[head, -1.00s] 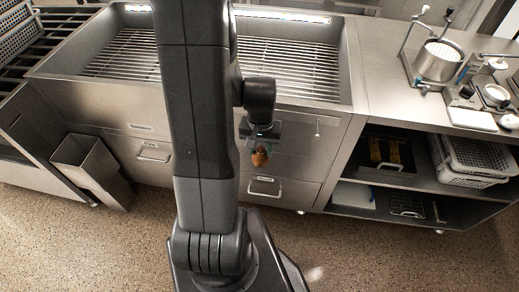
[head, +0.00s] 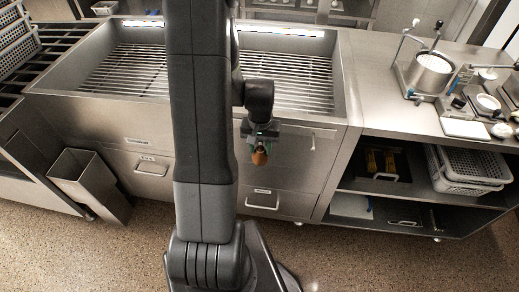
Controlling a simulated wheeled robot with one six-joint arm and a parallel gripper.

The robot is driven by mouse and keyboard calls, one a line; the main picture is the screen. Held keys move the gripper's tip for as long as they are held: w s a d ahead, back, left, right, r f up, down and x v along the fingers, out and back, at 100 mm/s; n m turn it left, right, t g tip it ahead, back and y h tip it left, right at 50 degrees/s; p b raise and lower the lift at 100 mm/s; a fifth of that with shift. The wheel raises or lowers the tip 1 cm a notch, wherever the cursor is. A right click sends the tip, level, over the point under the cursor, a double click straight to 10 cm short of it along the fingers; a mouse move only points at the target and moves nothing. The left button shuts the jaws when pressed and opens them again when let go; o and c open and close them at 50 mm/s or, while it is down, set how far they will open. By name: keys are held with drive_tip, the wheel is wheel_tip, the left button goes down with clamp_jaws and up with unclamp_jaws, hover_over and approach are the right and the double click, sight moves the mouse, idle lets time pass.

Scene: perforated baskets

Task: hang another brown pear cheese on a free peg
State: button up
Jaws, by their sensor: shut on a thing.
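My gripper (head: 260,143) hangs from my arm near the middle of the head view, in front of the steel drawer cabinet. It is shut on a small brown pear cheese (head: 259,157), which hangs below the fingers. The fingertips are small and partly hidden by the wrist. I cannot make out any peg in this view. My own arm column hides a strip left of the gripper.
A slatted steel basin (head: 290,75) spans the back. At right, a counter (head: 385,75) carries a pot (head: 428,73) and small utensils. Below it, an open shelf holds white perforated baskets (head: 468,165). A steel bin (head: 90,183) stands at left on clear floor.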

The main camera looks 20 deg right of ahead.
drive_tip(key=shift+w+d, duration=0.45)
drive_tip(key=shift+w, duration=0.25)
drive_tip(key=shift+w+d+f, duration=0.35)
drive_tip(key=shift+w+f, duration=0.1)
drive_tip(key=shift+w, duration=0.15)
drive_tip(key=o, duration=1.1)
drive_tip(key=shift+r, duration=0.1)
wheel_tip(320, 180, up, 14)
drive_tip(key=shift+f, duration=0.3)
